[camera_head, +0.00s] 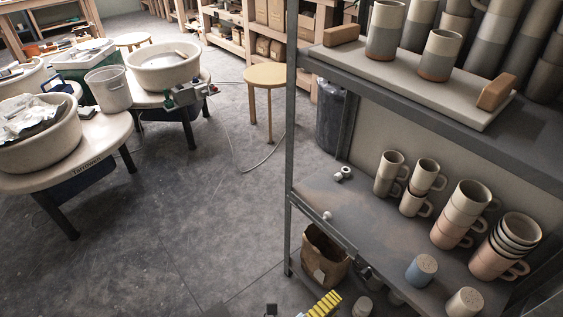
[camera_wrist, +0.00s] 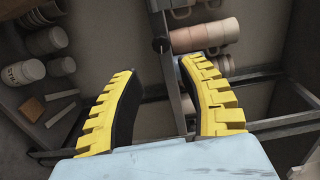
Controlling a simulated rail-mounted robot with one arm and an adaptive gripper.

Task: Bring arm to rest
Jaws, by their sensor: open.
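My gripper shows its two yellow, toothed fingers in the wrist view (camera_wrist: 160,72). They are spread wide apart with nothing between them; a dark shelf post is seen through the gap. In the head view only a small yellow part of my gripper (camera_head: 324,304) shows at the bottom edge, in front of and below the lower shelf board. The rest of the arm is outside the picture. Whether the fingers touch the shelf cannot be told.
A metal shelf unit (camera_head: 290,140) stands at right, with stacked mugs (camera_head: 466,214) on its lower board and cups (camera_head: 386,30) above. A paper bag (camera_head: 325,258) stands beneath. A stool (camera_head: 265,76) and pottery wheels (camera_head: 163,68) stand at left. Open floor (camera_head: 190,200) lies between.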

